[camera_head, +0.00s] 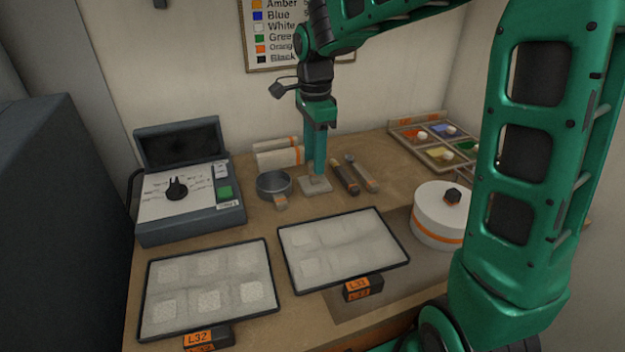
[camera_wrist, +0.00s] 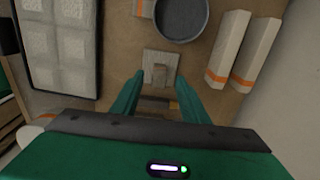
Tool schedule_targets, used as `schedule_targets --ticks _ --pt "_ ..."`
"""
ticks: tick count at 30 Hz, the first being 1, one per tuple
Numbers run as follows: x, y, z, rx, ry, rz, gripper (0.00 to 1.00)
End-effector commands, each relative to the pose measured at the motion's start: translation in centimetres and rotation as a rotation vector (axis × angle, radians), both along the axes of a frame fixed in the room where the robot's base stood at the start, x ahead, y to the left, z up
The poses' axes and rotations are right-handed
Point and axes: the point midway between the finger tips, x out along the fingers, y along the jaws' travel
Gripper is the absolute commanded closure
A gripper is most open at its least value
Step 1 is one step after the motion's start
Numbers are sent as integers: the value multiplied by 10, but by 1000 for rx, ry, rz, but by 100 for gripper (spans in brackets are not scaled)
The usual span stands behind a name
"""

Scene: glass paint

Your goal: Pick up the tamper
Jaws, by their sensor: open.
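The tamper (camera_head: 318,185) appears to be the small pale beige piece with a square base and a block-like grip, standing on the wooden worktop. In the wrist view the tamper (camera_wrist: 160,60) lies just beyond and between the fingertips. My gripper (camera_head: 317,172) points down directly over it, with green fingers that hide part of it in the head view. In the wrist view my gripper (camera_wrist: 159,77) is open, with one finger to each side of the grip and a gap on both sides. I cannot tell how far the fingertips reach down beside the grip.
A round metal pan (camera_head: 273,184) stands close left, pale orange-banded blocks (camera_head: 278,155) behind. Two handled tools (camera_head: 346,178) (camera_head: 362,172) lie close right. Trays L32 (camera_head: 272,290) and L33 (camera_head: 405,258) lie in front. A lidded white pot (camera_head: 437,218) and paint tray (camera_head: 400,134) stand right.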

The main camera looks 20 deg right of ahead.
Motion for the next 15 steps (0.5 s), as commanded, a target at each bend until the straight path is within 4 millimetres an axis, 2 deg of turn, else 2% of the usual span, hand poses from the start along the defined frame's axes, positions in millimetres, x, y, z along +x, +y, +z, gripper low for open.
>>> schedule_targets --ticks 3,6,14,15 --pt "0 0 -16 0 2 0 59" --pt "0 0 -22 0 1 0 59" --pt "0 0 -24 0 -1 0 59" --pt "0 0 -24 0 -1 0 69"
